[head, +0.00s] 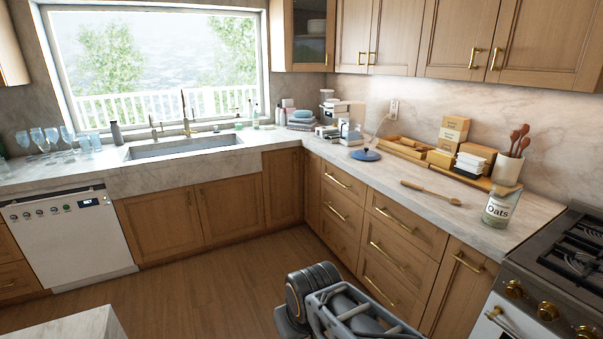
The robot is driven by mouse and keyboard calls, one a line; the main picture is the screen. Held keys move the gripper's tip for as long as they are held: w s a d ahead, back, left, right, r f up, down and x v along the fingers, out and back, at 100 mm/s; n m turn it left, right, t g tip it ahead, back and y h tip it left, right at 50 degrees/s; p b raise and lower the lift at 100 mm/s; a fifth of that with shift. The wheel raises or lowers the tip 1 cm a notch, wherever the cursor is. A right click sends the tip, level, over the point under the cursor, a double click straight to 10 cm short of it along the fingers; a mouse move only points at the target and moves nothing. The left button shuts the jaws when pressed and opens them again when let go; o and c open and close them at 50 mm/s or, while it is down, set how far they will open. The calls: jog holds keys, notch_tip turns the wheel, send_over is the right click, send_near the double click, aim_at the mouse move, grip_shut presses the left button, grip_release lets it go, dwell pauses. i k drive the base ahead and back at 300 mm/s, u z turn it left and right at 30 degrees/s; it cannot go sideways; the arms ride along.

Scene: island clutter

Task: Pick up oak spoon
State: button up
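A light-brown wooden spoon (432,193), which looks like the oak spoon, lies flat on the marble counter (385,188) right of centre. Its handle points to the back left and its bowl to the front right, near the oats jar. Nothing covers it. Several darker reddish-brown wooden spoons (520,138) stand upright in a white crock (507,169) to its right. Part of my arm shows low in the picture, in front of the drawers. I cannot make out my gripper's fingers in this view.
The oats jar (499,207) stands just right of the spoon, before the stove (570,255). Boxes (453,131) and wooden trays line the wall behind. The counter left of the spoon is bare.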

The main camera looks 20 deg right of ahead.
aim_at(455, 202)
jog(key=z, duration=0.1)
jog(key=i, duration=2.05)
jog(key=z, duration=0.85)
jog(key=i, duration=1)
jog(key=z, duration=1.6)
jog(key=i, duration=0.75)
jog(key=z, duration=0.6)
